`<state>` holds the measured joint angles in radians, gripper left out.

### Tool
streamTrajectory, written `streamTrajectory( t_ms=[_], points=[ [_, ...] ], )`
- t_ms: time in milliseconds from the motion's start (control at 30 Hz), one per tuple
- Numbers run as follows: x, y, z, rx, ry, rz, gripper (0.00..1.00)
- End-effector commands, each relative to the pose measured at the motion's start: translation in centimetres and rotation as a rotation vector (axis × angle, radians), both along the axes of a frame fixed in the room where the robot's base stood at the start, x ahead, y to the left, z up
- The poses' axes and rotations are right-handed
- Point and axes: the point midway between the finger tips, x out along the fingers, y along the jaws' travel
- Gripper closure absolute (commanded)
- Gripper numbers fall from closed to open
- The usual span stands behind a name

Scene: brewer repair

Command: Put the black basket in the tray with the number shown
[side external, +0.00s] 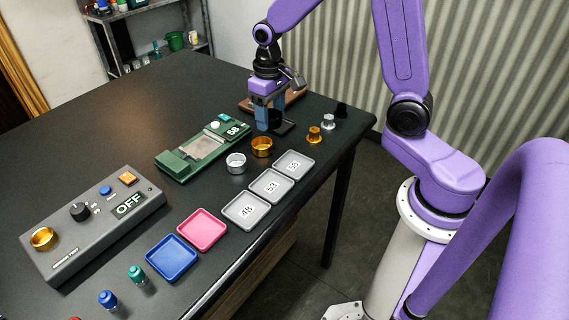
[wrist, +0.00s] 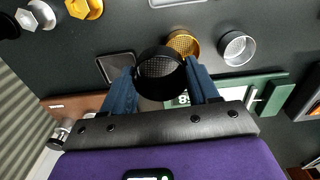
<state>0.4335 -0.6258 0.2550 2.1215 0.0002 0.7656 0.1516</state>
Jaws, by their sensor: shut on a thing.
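The black basket (wrist: 160,70), a round cup with a mesh bottom, is between the blue fingers of my gripper (wrist: 160,82) in the wrist view. My gripper (side external: 264,124) is shut on it, at the far right part of the table; the basket is hard to make out in the side view. The green device (side external: 205,148) has a display (side external: 234,130) that reads 58. Three grey numbered trays stand in a row: the near tray (side external: 230,221) reads 48, the middle tray (side external: 257,195) reads 53, and the far tray's (side external: 280,173) number is hard to read.
A gold basket (side external: 262,147) and a silver basket (side external: 236,163) stand between the green device and the trays. A black square tray (wrist: 104,70) is beside my gripper. Pink (side external: 220,242) and blue (side external: 188,270) trays are nearer.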

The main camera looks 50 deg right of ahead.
Motion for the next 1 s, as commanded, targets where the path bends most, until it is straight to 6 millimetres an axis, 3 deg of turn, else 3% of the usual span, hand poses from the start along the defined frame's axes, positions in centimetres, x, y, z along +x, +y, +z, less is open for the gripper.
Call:
streamTrajectory(
  t_ms=[167,333,667,1000],
  points=[
    [-0.4,0.2,0.3,0.0,-0.002,-0.038,0.75],
    [-2.7,1.8,2.2,0.001,-0.007,-0.006,0.75],
    [-10.7,4.5,6.5,0.001,-0.007,0.081,0.75],
    [-18.8,3.8,8.6,0.001,-0.006,0.167,0.75]
  ],
)
